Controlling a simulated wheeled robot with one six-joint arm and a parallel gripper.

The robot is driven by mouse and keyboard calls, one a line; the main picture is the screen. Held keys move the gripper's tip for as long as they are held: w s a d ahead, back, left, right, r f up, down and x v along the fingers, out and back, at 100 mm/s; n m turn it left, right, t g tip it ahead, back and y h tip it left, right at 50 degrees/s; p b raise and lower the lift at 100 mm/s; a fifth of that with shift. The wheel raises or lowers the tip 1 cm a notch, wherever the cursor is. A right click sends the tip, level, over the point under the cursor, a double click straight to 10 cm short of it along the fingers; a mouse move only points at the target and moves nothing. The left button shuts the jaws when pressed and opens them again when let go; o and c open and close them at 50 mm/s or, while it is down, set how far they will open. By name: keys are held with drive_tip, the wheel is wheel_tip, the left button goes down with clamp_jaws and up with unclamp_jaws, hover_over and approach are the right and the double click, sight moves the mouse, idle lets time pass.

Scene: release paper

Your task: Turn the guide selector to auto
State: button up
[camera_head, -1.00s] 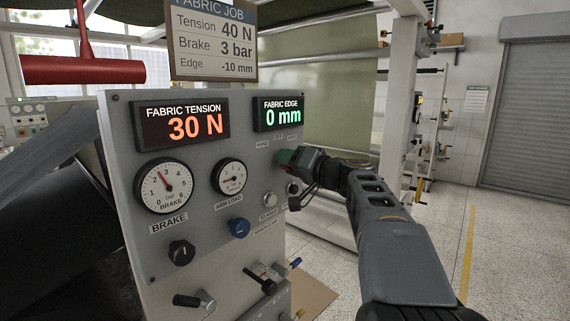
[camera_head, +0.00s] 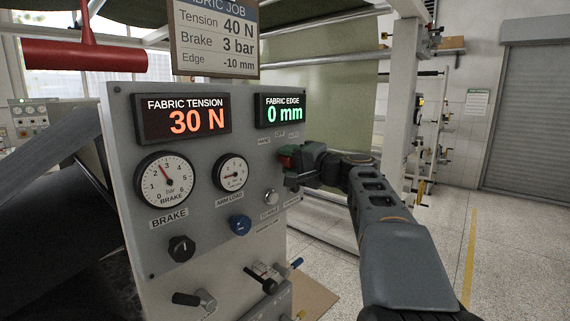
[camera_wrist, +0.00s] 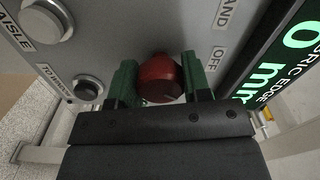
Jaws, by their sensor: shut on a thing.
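The guide selector is a red knob (camera_wrist: 160,80) on the grey panel, below the fabric edge display in the head view. My gripper (camera_head: 288,157) reaches it from the right and mostly hides it there. In the wrist view its green finger pads stand on both sides of the knob, shut on it. Small labels sit around the knob; the wrist view shows one ending in "AND" (camera_wrist: 227,12) and an "OFF" label (camera_wrist: 217,59). The auto label cannot be read clearly, and where the knob points is hard to tell.
The fabric edge display (camera_head: 280,112) reads 0 mm and the tension display (camera_head: 182,118) reads 30 N. A job sign (camera_head: 214,38) lists edge -10 mm. Push buttons (camera_wrist: 88,88) sit close to the gripper. A blue knob (camera_head: 240,225) and black knob (camera_head: 181,249) are lower on the panel.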

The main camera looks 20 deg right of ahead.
drive_tip(key=shift+d+r+m, duration=0.1)
drive_tip(key=shift+r+m, duration=0.05)
drive_tip(key=shift+m, duration=1.35)
drive_tip(key=o, duration=0.5)
drive_tip(key=shift+o, duration=0.9)
drive_tip(key=shift+s+d, duration=0.1)
drive_tip(key=shift+o, duration=1.3)
drive_tip(key=shift+s+d+f, duration=0.15)
drive_tip(key=shift+s+f, duration=0.05)
drive_tip(key=shift+s, duration=0.05)
drive_tip(key=b+v, duration=0.2)
drive_tip(key=v, duration=1.1)
